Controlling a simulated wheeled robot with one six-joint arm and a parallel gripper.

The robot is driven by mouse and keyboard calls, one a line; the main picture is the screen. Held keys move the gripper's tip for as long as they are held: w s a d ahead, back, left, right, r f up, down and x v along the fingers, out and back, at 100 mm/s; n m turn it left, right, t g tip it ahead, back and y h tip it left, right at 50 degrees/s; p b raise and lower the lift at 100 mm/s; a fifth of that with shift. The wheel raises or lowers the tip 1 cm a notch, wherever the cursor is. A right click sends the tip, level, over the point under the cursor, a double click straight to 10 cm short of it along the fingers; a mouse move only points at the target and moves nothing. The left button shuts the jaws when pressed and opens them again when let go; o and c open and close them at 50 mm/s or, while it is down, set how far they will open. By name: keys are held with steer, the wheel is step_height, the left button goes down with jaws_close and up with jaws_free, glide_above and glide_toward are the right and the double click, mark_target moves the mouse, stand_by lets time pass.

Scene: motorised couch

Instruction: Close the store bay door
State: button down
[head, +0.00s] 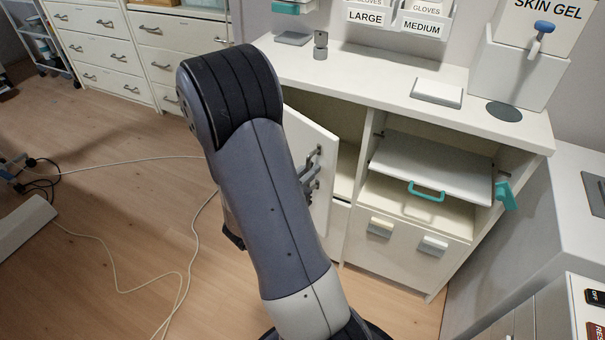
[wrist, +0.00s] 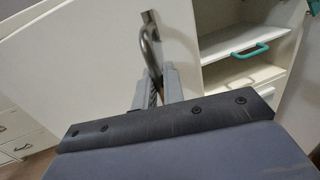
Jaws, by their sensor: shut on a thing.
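The white door (head: 322,205) of the counter cabinet stands open, with the dark bay (head: 318,112) showing behind its top edge. In the wrist view the door panel (wrist: 95,60) fills the left and middle. Its grey metal bar handle (wrist: 150,38) is on the outer face. My gripper (wrist: 156,82) is shut on the lower part of this handle. In the head view my gripper (head: 311,170) is at the door's face, and my arm hides the door's left part and much of the grip.
Right of the door, a white panel with a teal handle (head: 427,191) lies tilted in an open bay. A teal piece (head: 505,194) juts out at that bay's right side. Cables (head: 120,292) lie on the otherwise clear floor at left.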

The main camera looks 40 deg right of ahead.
steer(key=w+d+b, duration=0.1)
steer(key=d, duration=1.3)
steer(key=shift+w, duration=0.35)
steer(key=shift+d+r, duration=0.1)
steer(key=c, duration=1.7)
jaws_free()
glide_above(319, 184)
steer(key=d, duration=0.3)
steer(key=w+d, duration=0.1)
steer(key=d, duration=0.3)
steer(key=w+d, duration=0.1)
steer(key=d, duration=0.2)
steer(key=shift+d, duration=0.25)
